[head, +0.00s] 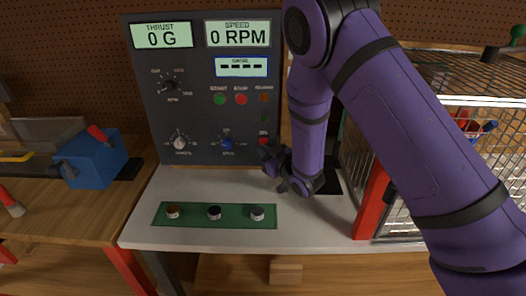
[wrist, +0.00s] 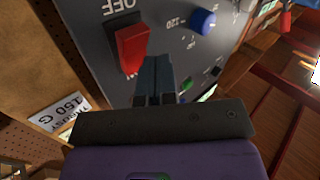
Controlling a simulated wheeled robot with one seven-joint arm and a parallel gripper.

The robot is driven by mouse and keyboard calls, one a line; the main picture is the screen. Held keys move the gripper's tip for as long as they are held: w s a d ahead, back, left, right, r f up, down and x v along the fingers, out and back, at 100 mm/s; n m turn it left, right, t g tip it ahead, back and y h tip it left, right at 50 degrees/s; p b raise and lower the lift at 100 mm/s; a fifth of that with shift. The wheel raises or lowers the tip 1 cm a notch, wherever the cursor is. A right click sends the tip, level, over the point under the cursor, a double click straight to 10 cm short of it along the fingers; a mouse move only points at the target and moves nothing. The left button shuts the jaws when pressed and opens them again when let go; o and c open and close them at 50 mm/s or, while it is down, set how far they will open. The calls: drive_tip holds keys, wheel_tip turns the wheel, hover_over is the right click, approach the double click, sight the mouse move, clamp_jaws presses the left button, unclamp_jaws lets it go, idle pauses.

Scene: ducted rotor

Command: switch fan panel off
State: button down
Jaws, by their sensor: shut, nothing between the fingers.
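The grey fan panel (head: 215,120) stands upright at the back of the bench. Its displays read 0 G and 0 RPM, and a third display shows dashes. A red rocker switch (wrist: 132,48) sits near the panel's edge, with the label OFF (wrist: 118,8) beside it. The switch also shows in the head view (head: 263,141), partly hidden by my gripper (head: 273,160). In the wrist view my gripper (wrist: 153,62) is shut and empty, its fingertips right by the switch's edge. I cannot tell whether they touch it.
Green button (head: 219,99), red button (head: 241,99) and several knobs are on the panel. A green strip (head: 188,216) with three small round parts lies on the white bench top (head: 290,235). A wire cage (head: 470,98) stands right, a blue vise (head: 92,163) left.

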drive_tip(key=shift+w+f, duration=0.15)
drive_tip(key=shift+w, duration=0.2)
drive_tip(key=shift+w+f, duration=0.2)
drive_tip(key=shift+w, duration=0.25)
idle(0.8)
drive_tip(key=shift+w+d, duration=0.2)
drive_tip(key=shift+w, duration=0.1)
idle(0.9)
drive_tip(key=shift+s+r, duration=0.1)
drive_tip(key=shift+s, duration=0.15)
drive_tip(key=shift+s+a+r, duration=0.15)
drive_tip(key=shift+s, duration=0.4)
drive_tip(key=s, duration=0.1)
drive_tip(key=s+r, duration=0.1)
drive_tip(key=s, duration=0.1)
drive_tip(key=s+r, duration=0.1)
drive_tip(key=shift+s+a, duration=0.1)
drive_tip(key=shift+s, duration=0.2)
